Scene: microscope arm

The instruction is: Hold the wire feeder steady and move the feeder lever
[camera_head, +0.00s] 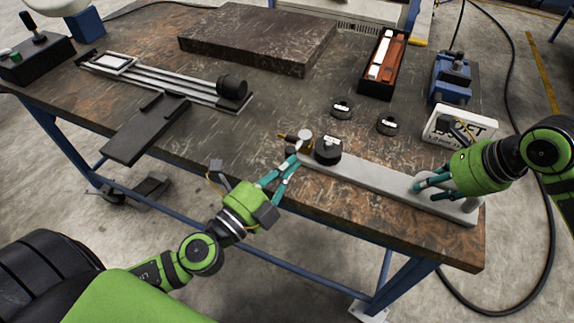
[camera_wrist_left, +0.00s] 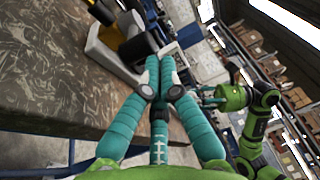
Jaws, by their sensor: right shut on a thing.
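The wire feeder (camera_head: 365,178) is a long light-grey bar lying along the table's front edge. A black round part (camera_head: 328,150) and a brass piece (camera_head: 290,137) with a light knob (camera_head: 305,135) sit at its left end. I cannot tell which small part is the lever. My right gripper (camera_head: 418,186) is shut on the grey right end of the feeder. In the left wrist view the fingertips (camera_wrist_left: 160,58) meet in front of the feeder's dark parts.
Two small black discs (camera_head: 342,107) and a white lettered box (camera_head: 458,128) lie behind the feeder. A blue vise (camera_head: 452,78), a black tray of bars (camera_head: 383,62), a dark slab (camera_head: 258,38) and a rail assembly (camera_head: 165,80) stand further back. The table front left of the feeder is clear.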

